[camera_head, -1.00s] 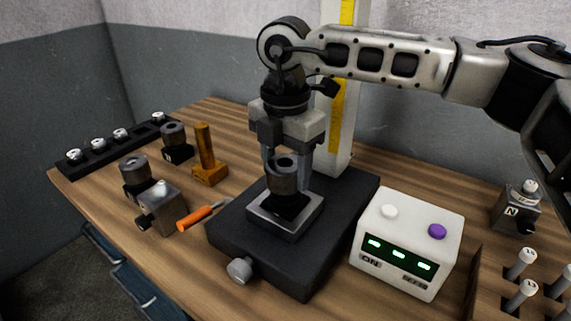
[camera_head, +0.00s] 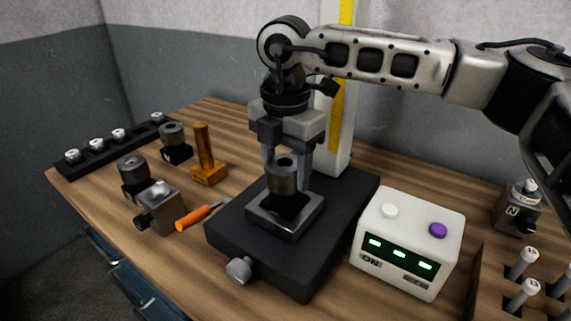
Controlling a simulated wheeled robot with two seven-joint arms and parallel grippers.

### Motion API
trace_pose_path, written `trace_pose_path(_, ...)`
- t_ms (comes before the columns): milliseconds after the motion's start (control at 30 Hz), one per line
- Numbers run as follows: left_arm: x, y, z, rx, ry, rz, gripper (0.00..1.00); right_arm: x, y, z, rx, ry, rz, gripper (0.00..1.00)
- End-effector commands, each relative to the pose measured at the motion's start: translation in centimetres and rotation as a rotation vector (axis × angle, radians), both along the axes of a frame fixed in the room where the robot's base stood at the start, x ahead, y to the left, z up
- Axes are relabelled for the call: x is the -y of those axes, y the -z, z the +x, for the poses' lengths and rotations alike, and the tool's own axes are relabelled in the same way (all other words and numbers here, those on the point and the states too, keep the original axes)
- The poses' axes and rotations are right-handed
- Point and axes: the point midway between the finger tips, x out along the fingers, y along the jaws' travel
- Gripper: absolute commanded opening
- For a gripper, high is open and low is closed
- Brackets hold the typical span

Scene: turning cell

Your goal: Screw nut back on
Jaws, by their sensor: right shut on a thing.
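The nut appears as a dark grey, round, hollow-topped cylinder (camera_head: 283,177) above a square steel plate (camera_head: 287,225) on the black base in the middle of the table. My right gripper (camera_head: 287,172) points straight down from above, its two fingers on either side of the cylinder and shut on it. The cylinder looks upright. Whether it touches the dark part below it, I cannot tell. My left gripper is not in view.
The black base (camera_head: 250,245) carries a side knob (camera_head: 239,270). A white control box (camera_head: 408,243) stands close at right. An orange screwdriver (camera_head: 196,217), a steel block (camera_head: 161,205), a brass post (camera_head: 204,150) and a black rack (camera_head: 106,150) are at left.

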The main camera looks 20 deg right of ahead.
Motion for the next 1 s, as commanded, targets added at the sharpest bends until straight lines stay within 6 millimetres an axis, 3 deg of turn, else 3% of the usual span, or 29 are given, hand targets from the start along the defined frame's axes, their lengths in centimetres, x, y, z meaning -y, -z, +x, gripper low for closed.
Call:
trace_pose_path(733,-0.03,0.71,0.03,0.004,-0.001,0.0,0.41,0.0,0.94,0.01,0.001,0.0,0.001,0.3)
trace_pose_path(767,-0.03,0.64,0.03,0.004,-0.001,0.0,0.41,0.0,0.86,0.01,0.001,0.0,0.001,0.64)
trace_pose_path(800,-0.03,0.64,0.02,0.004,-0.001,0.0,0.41,0.0,0.85,0.01,0.001,0.0,0.001,0.76)
trace_pose_path(833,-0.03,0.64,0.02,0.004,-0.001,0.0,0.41,0.0,0.85,0.01,0.001,0.0,0.001,0.81)
trace_pose_path(1000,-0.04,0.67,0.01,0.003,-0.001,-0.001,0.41,0.0,0.86,0.0,0.0,0.0,0.0,0.81)
